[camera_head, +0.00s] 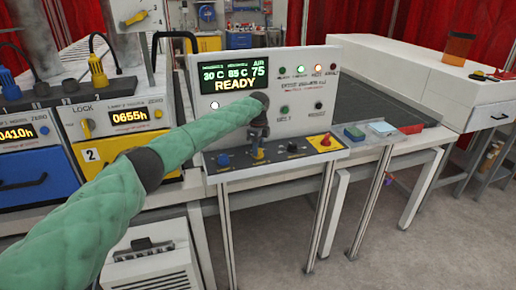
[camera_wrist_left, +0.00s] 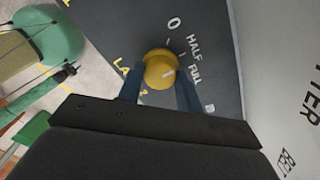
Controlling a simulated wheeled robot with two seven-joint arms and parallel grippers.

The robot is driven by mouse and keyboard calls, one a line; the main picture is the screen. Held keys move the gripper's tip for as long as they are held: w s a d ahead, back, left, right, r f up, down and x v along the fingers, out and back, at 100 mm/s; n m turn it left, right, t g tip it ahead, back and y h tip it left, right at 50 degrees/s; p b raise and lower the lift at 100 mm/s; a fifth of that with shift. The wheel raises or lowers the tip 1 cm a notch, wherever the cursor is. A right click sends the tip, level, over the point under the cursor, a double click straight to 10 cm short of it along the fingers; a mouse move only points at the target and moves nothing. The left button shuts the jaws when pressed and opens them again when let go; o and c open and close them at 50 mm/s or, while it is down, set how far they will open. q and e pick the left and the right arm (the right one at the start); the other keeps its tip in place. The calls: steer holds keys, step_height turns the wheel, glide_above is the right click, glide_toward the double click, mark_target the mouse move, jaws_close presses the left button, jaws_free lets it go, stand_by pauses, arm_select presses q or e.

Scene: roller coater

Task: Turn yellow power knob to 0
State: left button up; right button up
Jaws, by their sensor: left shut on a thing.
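The yellow power knob (camera_wrist_left: 160,72) sits on a dark panel (camera_wrist_left: 205,18) with the white labels 0, HALF and FULL beside it. The white mark on the knob points roughly toward the FULL label (camera_wrist_left: 195,74). My left gripper (camera_wrist_left: 160,88) has one finger on each side of the knob and is shut on it. In the head view the left gripper (camera_head: 257,146) reaches down to the front ledge of the white control console (camera_head: 205,118), with a little of the yellow knob (camera_head: 257,154) showing below. My right gripper is not in view.
On the same ledge are a blue knob (camera_head: 223,160), a black knob (camera_head: 292,147) and a red knob on a yellow base (camera_head: 326,141). The console display (camera_head: 235,77) reads READY. Numbered machine units (camera_head: 112,115) stand at left. A long table (camera_head: 385,140) extends right.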

arm_select(q)
steer(key=shift+n, duration=1)
steer(key=n, duration=0.2)
steer(key=shift+n, duration=0.3)
steer(key=n+p, duration=0.1)
steer(key=n, duration=0.2)
steer(key=shift+n, duration=0.3)
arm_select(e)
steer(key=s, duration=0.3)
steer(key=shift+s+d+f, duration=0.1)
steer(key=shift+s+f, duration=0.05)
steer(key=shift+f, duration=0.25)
arm_select(q)
steer(key=shift+r, duration=0.1)
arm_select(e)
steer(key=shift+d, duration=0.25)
arm_select(q)
steer(key=o, duration=1)
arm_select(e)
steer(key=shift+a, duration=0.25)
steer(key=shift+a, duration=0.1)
